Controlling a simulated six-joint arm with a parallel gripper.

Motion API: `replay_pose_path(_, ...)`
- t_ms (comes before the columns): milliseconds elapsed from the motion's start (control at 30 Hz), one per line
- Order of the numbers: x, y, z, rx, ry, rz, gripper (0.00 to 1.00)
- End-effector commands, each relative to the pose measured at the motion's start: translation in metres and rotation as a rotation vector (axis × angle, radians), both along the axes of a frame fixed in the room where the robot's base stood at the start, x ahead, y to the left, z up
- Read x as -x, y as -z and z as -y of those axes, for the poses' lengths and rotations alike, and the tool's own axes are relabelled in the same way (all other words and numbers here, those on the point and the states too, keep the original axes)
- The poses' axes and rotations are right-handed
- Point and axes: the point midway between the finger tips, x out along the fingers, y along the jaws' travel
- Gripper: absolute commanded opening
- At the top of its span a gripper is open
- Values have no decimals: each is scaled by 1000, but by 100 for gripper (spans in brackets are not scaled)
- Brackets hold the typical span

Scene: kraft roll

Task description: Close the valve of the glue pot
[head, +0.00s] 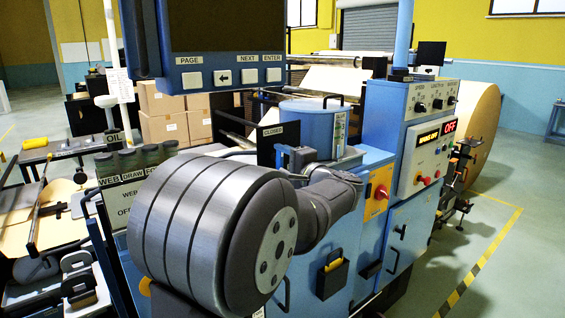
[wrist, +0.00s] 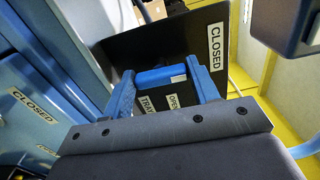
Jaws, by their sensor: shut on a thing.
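The glue pot (head: 308,122) is a blue cylinder with a dark lid handle, behind my arm in the head view. A black plate (head: 268,143) marked CLOSED stands at its left; it also fills the upper middle of the wrist view (wrist: 185,45). My gripper (wrist: 163,84) has its two blue fingers shut on a blue bar (wrist: 160,74), which appears to be the valve handle. The bar lies in front of the plate, near the OPEN and TRAY labels and apart from the CLOSED label. In the head view my arm hides the handle and most of the fingers.
A blue cabinet (head: 380,140) with a red knob on a yellow panel stands right of the pot. A dark-screened panel (head: 225,40) hangs above left. Another CLOSED label (wrist: 33,105) is on a blue surface at left in the wrist view. Open floor lies far right.

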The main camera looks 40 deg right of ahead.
Motion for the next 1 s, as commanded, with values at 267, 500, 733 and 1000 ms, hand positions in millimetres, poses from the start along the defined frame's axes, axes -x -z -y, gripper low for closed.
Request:
replay_pose_path(267, 0, 1, 0, 44, 0, -1, 32)
replay_pose_path(500, 0, 1, 0, 47, 0, -1, 32)
replay_pose_path(733, 0, 1, 0, 47, 0, -1, 74)
replay_pose_path(1000, 0, 0, 0, 46, 0, 0, 76)
